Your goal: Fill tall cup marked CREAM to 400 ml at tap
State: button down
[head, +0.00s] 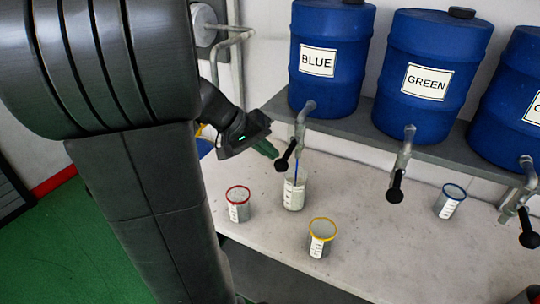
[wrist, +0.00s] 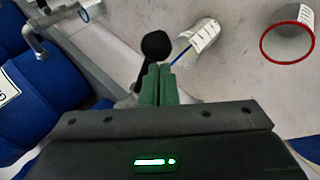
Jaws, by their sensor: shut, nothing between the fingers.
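A tall clear cup (head: 295,195) with a pale scale label stands under the tap (head: 302,122) of the drum labelled BLUE (head: 330,60). A thin blue stream runs from this tap into the cup. The cup also shows in the wrist view (wrist: 197,40), with the blue stream beside it. I cannot read a name or the liquid level on it. My gripper (head: 274,152) has its green fingers shut and empty, beside the tap's black lever knob (head: 282,165). In the wrist view the fingertips (wrist: 158,68) are right at the knob (wrist: 156,45); contact is unclear.
A red-rimmed cup (head: 238,204), a yellow-rimmed cup (head: 321,238) and a blue-rimmed cup (head: 450,201) stand on the pale counter (head: 400,262). A GREEN drum (head: 425,55) and a drum with a cut-off label (head: 513,105) sit on the shelf to the right, each with a tap.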

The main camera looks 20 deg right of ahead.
jog(key=f+b, duration=0.1)
jog(key=b, duration=0.1)
jog(key=shift+f+t+h+b, duration=0.15)
jog(key=shift+t+h+b, duration=0.15)
jog(key=shift+h, duration=0.1)
dwell(4.3)
jog(key=shift+r+p, duration=0.5)
jog(key=shift+r, duration=0.3)
